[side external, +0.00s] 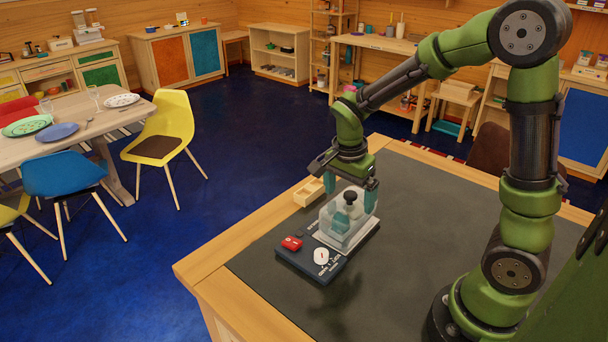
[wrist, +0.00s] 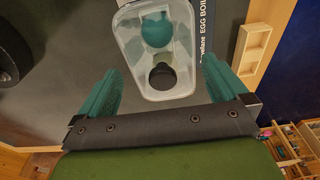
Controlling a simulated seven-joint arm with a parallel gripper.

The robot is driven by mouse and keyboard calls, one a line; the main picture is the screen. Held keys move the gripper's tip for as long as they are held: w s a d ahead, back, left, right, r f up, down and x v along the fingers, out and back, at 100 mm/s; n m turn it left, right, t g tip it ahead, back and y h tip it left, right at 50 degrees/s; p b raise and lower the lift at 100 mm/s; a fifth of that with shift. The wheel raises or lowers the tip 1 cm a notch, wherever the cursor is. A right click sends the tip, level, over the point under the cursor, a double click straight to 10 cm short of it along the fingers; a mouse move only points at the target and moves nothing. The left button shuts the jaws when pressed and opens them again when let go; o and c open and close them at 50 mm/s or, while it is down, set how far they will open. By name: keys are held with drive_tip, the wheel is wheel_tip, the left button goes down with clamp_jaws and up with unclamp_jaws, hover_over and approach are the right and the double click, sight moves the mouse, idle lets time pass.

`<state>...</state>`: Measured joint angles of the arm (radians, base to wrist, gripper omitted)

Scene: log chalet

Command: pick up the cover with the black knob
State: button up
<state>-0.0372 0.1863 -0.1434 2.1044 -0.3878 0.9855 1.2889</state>
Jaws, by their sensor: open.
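I cannot tell whether the fingers touch the cover.
A red switch (side external: 292,243) and a white dial (side external: 321,256) are on the base's front. A small wooden tray (side external: 309,192) lies behind it, also in the wrist view (wrist: 255,49). The dark tabletop (side external: 400,290) is clear towards the front and right.

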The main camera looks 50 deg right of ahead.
sight(349, 204)
drive_tip(key=f, duration=0.3)
drive_tip(key=d+f, duration=0.1)
drive_tip(key=f, duration=0.1)
drive_tip(key=shift+w+f, duration=0.1)
drive_tip(key=c, duration=0.7)
